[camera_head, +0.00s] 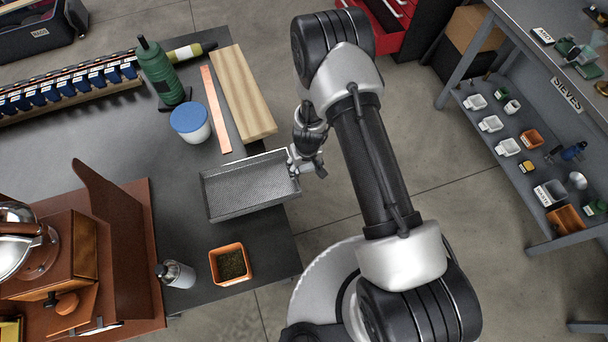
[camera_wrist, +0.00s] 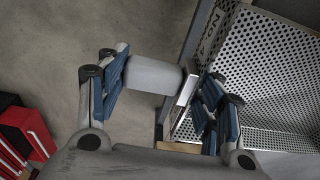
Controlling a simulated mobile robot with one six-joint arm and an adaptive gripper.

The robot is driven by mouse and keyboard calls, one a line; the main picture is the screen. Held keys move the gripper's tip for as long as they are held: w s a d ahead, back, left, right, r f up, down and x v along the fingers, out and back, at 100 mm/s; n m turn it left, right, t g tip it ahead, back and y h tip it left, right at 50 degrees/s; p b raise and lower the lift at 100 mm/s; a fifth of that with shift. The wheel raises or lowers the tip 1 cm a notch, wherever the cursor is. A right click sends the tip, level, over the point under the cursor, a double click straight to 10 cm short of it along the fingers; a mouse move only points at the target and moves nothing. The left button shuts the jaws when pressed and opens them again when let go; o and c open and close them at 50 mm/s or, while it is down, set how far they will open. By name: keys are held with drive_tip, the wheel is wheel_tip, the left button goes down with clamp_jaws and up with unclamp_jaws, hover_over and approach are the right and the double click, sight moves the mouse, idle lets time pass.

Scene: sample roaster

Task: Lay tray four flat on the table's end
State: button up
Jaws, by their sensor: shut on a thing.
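A grey perforated metal tray (camera_head: 245,187) is at the table's right-hand end in the head view, its gripped side at the table edge. I cannot tell whether its bottom touches the black tabletop (camera_head: 215,240). My gripper (camera_head: 308,165) is at the tray's right end. In the wrist view, its blue-padded fingers (camera_wrist: 160,85) are on either side of a pale grey handle that joins the tray's end wall.
A wooden board (camera_head: 243,93), copper strip (camera_head: 215,110) and blue-lidded tub (camera_head: 190,122) lie just behind the tray. An orange box of dark contents (camera_head: 231,264) and a grey bottle (camera_head: 176,274) stand in front. A sieve shelf (camera_head: 520,130) is at right across open floor.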

drive_tip(key=shift+f+b, duration=1.7)
drive_tip(key=shift+f, duration=0.35)
drive_tip(key=shift+f, duration=0.15)
drive_tip(key=o, duration=1.4)
